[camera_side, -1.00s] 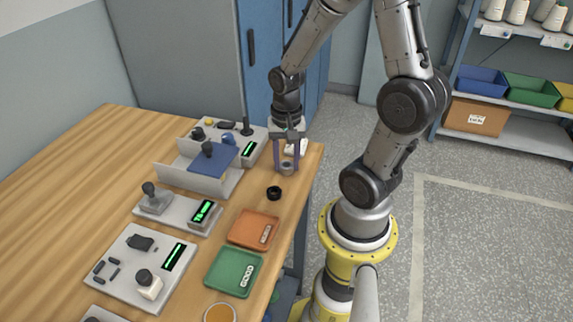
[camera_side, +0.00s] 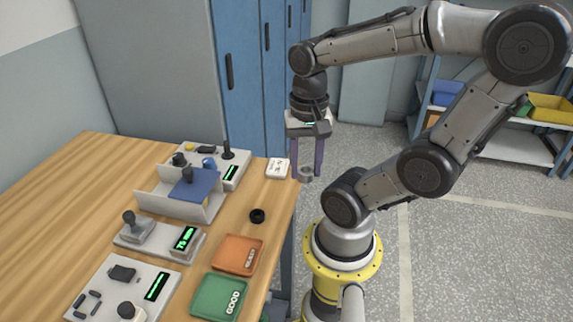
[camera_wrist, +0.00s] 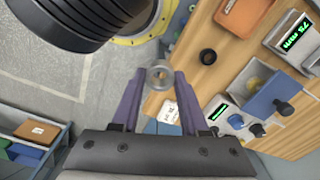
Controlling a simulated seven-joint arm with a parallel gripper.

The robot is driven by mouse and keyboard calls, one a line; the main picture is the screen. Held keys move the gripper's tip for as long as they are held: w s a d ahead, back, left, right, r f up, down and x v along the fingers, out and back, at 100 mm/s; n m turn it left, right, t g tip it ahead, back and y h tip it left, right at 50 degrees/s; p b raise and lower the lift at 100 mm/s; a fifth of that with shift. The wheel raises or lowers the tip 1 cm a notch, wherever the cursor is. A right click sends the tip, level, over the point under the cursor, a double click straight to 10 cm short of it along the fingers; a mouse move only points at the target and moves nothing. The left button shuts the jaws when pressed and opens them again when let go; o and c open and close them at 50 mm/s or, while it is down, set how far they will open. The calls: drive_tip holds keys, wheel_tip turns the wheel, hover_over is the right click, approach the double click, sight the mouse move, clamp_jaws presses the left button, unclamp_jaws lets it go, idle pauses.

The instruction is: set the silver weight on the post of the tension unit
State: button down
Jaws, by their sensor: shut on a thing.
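The silver weight (camera_side: 306,175), a small ring, is pinched between the fingertips of my gripper (camera_side: 306,169). It also shows in the wrist view (camera_wrist: 160,77), between the two purple fingers (camera_wrist: 159,84), with its hole visible. My gripper points down and holds it in the air, just off the table's right edge.
A white card (camera_side: 277,168) lies between the unit and my gripper. A black ring (camera_side: 257,215) lies nearer the front. A blue-topped holder (camera_side: 195,187) stands before the unit. Orange (camera_side: 238,254) and green (camera_side: 219,297) trays line the right edge. Blue cabinets stand behind.

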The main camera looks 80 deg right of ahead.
drive_tip(key=w+d+r, duration=0.3)
drive_tip(key=w+r, duration=0.2)
drive_tip(key=r, duration=0.1)
hover_over(226, 141)
wheel_tip(226, 141, down, 6)
drive_tip(key=shift+f, duration=1.8)
drive_tip(key=shift+f, duration=0.15)
drive_tip(key=shift+f, duration=0.35)
drive_tip(key=shift+f, duration=1.35)
